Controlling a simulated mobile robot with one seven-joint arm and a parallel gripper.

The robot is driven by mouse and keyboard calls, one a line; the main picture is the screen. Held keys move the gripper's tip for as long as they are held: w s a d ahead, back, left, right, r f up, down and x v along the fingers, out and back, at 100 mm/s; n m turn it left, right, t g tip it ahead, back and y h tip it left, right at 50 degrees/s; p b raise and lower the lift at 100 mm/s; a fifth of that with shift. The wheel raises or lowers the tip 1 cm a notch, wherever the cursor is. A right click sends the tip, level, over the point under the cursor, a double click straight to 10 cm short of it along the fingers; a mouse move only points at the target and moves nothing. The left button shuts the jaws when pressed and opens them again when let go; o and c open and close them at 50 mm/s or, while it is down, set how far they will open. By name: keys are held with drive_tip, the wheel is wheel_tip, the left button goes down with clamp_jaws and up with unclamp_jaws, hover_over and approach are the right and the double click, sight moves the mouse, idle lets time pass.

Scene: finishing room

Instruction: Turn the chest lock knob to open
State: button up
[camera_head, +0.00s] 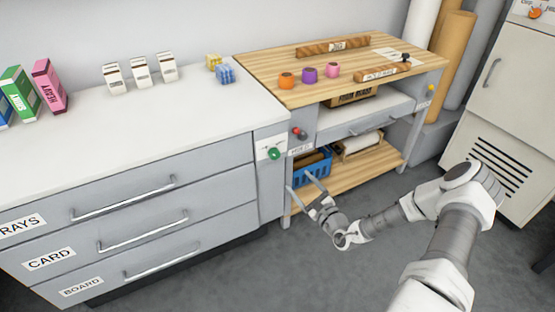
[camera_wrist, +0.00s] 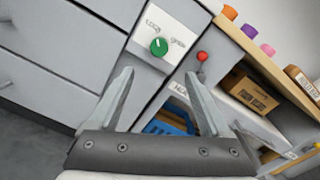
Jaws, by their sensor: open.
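The chest lock knob (camera_head: 274,154) is green and round on a white plate (camera_head: 270,146) at the right end of the grey drawer chest (camera_head: 150,200). In the wrist view the green knob (camera_wrist: 159,46) has a pale pointer line, and the plate carries a LOCK word on the left and a second word, seemingly OPEN, on the right. The pointer looks roughly upright, nearer the LOCK side. My gripper (camera_head: 300,184) is open and empty, in front of and below the knob, not touching it. In the wrist view its two fingers (camera_wrist: 160,85) spread below the knob.
A red knob (camera_head: 299,133) sits right of the plate on the wooden-topped bench (camera_head: 275,65). A blue crate (camera_head: 313,168) stands on its lower shelf. Three drawer handles (camera_head: 125,198) stick out at left. A grey cabinet (camera_head: 505,110) stands at right. The floor (camera_head: 250,280) in front is clear.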

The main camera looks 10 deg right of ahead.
sight(276, 156)
drive_tip(key=b+x, duration=0.4)
drive_tip(key=x, duration=1.1)
drive_tip(key=shift+c, duration=0.3)
clamp_jaws()
